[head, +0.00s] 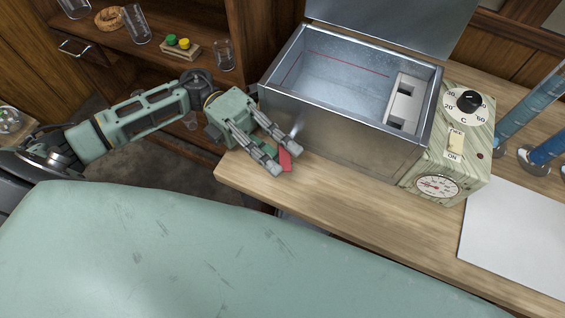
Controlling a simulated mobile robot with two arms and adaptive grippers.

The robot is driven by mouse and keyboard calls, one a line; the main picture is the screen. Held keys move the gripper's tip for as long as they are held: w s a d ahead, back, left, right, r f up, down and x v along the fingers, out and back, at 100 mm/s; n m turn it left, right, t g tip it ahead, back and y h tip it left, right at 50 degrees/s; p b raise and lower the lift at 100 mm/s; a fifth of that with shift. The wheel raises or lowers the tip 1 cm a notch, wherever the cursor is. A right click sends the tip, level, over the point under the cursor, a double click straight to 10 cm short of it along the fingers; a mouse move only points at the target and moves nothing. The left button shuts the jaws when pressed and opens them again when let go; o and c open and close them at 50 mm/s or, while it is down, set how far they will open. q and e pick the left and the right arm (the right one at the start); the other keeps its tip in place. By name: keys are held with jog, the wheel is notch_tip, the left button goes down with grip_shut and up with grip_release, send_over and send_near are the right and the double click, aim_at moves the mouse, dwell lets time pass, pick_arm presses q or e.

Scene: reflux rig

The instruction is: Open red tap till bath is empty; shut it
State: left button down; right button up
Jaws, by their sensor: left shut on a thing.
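The metal bath (345,133) stands on the wooden bench with its lid (395,22) raised. A red line runs along its inner wall. The inside looks pale and bluish; I cannot tell surely whether water is in it. The red tap (285,159) is low at the bath's left end, near the bench edge. My left gripper (285,160) is shut on the red tap, with its fingers on both sides of the handle. The fingers hide part of the tap, and its outlet is not clear. My right gripper is not in view.
A control box with a dial (468,104), a switch (455,143) and a round gauge (436,187) adjoins the bath's right end. White paper (515,240) and blue glass cylinders (545,150) are at the right. A shelf with glassware (137,24) stands at the back left.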

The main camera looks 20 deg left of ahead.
pick_arm(q)
jog(key=shift+a+f+m+g+y+b, duration=0.1)
jog(key=shift+a+m+g+y+b, duration=0.15)
jog(key=shift+m+g+b, duration=0.35)
jog(key=c, duration=2.2)
grip_release()
jog(key=v, duration=1.2)
jog(key=shift+w, duration=0.1)
jog(key=shift+d, duration=0.1)
